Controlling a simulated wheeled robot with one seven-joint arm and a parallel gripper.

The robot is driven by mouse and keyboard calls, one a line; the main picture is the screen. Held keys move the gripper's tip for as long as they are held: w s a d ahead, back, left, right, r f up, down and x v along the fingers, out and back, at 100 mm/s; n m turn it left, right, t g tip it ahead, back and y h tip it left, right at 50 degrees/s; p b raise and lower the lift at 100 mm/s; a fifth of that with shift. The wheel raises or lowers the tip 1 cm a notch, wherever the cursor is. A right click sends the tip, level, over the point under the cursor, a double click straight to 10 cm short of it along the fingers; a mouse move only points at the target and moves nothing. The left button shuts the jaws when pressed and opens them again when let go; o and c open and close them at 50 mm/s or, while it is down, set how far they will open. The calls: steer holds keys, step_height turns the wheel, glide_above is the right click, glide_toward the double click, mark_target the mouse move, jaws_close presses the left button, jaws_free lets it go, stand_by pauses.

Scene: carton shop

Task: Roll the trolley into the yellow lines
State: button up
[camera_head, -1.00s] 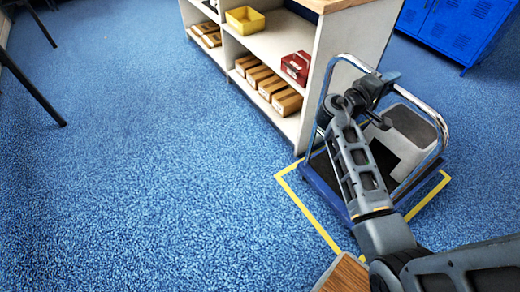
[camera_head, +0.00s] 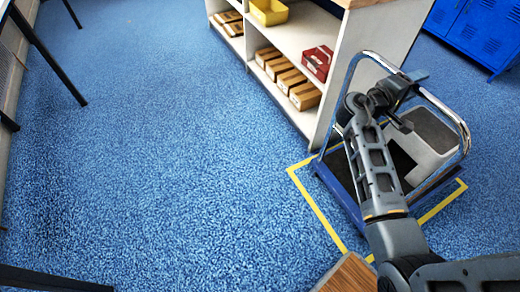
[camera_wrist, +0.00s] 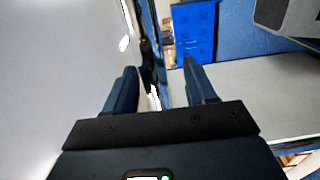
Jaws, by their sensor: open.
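My arm hides part of the deck and the near corner. My gripper (camera_wrist: 160,68) is open at the trolley's upper handle. In the wrist view a shiny bar (camera_wrist: 152,95) shows between the spread fingers; whether they touch it I cannot tell.
A white shelf unit (camera_head: 345,70) with cartons (camera_head: 290,80), a red box (camera_head: 317,62) and a yellow bin (camera_head: 268,12) stands close behind the trolley. Blue lockers (camera_head: 480,35) are at the upper right. A wooden edge (camera_head: 350,275) is near the bottom.

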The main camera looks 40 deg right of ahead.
steer(key=shift+w, duration=0.1)
steer(key=p+v, duration=0.1)
steer(key=v, duration=1.1)
